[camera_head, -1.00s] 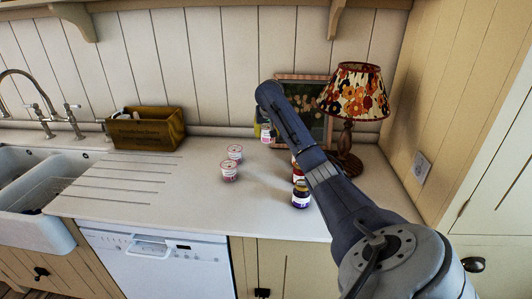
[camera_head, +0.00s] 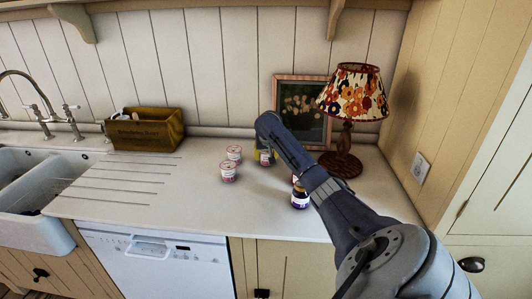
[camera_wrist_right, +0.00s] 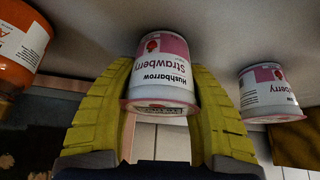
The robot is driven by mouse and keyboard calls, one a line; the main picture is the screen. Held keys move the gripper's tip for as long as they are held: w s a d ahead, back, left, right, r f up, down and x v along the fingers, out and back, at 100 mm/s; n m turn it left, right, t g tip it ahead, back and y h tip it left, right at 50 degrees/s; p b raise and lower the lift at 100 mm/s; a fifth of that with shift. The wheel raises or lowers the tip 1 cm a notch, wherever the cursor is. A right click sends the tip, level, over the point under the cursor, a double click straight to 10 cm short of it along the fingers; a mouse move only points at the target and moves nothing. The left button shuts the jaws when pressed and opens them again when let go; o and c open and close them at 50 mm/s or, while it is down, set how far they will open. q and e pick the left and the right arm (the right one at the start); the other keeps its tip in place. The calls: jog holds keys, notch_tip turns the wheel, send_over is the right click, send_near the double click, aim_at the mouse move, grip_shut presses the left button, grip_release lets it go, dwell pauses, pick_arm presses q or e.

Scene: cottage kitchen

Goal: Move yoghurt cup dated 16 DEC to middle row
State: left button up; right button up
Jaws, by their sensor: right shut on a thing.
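My right gripper (camera_head: 264,155) is low over the back of the counter. In the right wrist view its yellow fingers (camera_wrist_right: 162,90) are shut on a pink and white strawberry yoghurt cup (camera_wrist_right: 163,68), one finger on each side. That view is upside down, and the cup's base is at or very near the counter; I cannot tell if it touches. The date print is too small to read. Two similar cups stand to the left in the head view, a back one (camera_head: 234,153) and a front one (camera_head: 229,172). My left gripper is not in view.
A dark jar (camera_head: 300,197) stands at the front right, with another item partly hidden behind it by my arm. A lamp (camera_head: 345,140), a framed picture (camera_head: 303,100) and a wooden box (camera_head: 146,130) stand at the back. The counter left of the cups is clear.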

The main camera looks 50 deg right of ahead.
jog(key=shift+f, duration=0.15)
jog(key=o, duration=1.3)
jog(key=v, duration=1.2)
